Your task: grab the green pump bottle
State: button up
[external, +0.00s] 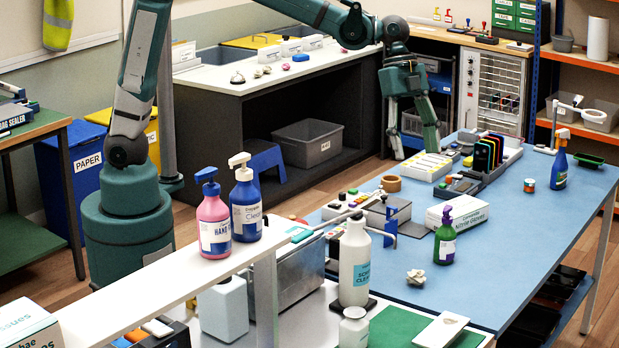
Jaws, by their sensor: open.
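The green pump bottle (445,240) stands upright on the blue table (510,235), toward the right of the middle. It has a purple pump head and a white and purple label. My gripper (418,150) hangs with its fingers pointing down at the far left edge of the blue table, beyond and to the left of the bottle. Its fingers are apart, with nothing visible between them. It is well clear of the bottle.
A white glove box (460,211) stands right behind the bottle, and a crumpled paper ball (416,277) lies in front. Phones in a rack (488,155) stand near my gripper. The table right of the bottle is clear.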

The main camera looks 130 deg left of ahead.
jog(key=m+p, duration=0.2)
send_over(449, 217)
jog(key=s, duration=0.1)
notch_tip(449, 217, down, 6)
jog(key=shift+h, duration=0.4)
jog(key=f, duration=1.3)
jog(key=shift+a+f, duration=0.35)
jog(key=shift+f, duration=0.3)
jog(key=shift+f, duration=0.1)
jog(key=shift+x, duration=1.2)
jog(key=shift+d+f, duration=0.1)
jog(key=shift+f, duration=0.05)
jog(key=shift+x, duration=2.45)
jog(key=shift+s, duration=0.1)
